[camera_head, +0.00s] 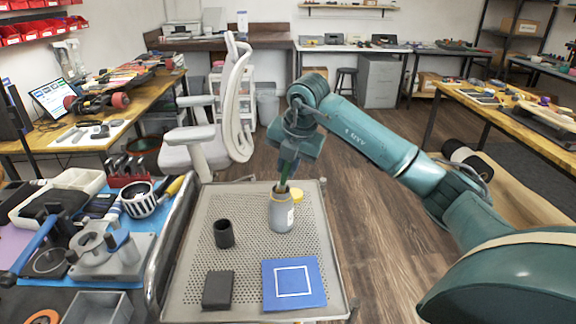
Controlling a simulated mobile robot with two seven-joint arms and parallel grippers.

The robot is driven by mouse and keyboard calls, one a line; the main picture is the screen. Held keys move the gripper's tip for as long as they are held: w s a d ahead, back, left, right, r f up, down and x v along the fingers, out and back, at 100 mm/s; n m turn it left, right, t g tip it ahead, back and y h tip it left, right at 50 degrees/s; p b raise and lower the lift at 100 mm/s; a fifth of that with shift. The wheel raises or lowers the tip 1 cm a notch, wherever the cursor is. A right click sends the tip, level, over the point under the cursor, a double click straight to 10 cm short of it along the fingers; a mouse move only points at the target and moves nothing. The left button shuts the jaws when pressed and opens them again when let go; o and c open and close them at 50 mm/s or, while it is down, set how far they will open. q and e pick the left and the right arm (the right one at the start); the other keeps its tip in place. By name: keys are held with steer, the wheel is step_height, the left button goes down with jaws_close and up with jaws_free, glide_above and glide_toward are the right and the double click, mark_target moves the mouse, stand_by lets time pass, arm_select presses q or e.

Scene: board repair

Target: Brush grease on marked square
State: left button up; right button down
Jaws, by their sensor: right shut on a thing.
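A blue board (309,290) with a white square outline lies flat at the front right of the perforated grey tray (245,197). A grey jar (282,215) with a pale label stands upright near the middle of the tray. Its yellow lid (297,195) shows just behind it on the right. My right gripper (286,172) is right above the jar, pointing down, shut on the brush (283,187). The brush's lower end is hidden in or behind the jar mouth. My left gripper is not in view.
A black open cup (224,233) and a dark grey block (217,290) stand on the tray's left side. A tool-covered bench (100,285) lies left of the tray, and a white office chair (215,125) stands behind it. The tray's far left area is bare.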

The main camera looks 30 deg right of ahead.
steer(key=shift+r+p, duration=2.05)
steer(key=shift+r, duration=0.8)
